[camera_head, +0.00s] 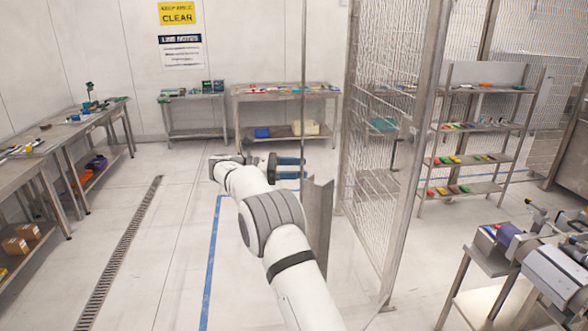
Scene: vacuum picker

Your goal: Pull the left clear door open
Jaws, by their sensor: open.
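My gripper (290,168) is in the middle of the view at the end of my white arm. Its two blue-tipped fingers point right and are apart, with nothing visible between them. A thin vertical metal edge (303,70) runs down to the fingertips. It may be an edge of the left clear door, but no clear panel can be made out for certain. An upright grey metal piece (318,230) stands just right of and below the fingertips. Whether the fingers touch either one cannot be told.
A wire mesh panel (375,130) in a metal frame stands right of my gripper. Behind it is a shelf rack (480,126) with coloured items. Workbenches (285,92) line the back wall and left side. The floor (170,250) left of my arm is clear.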

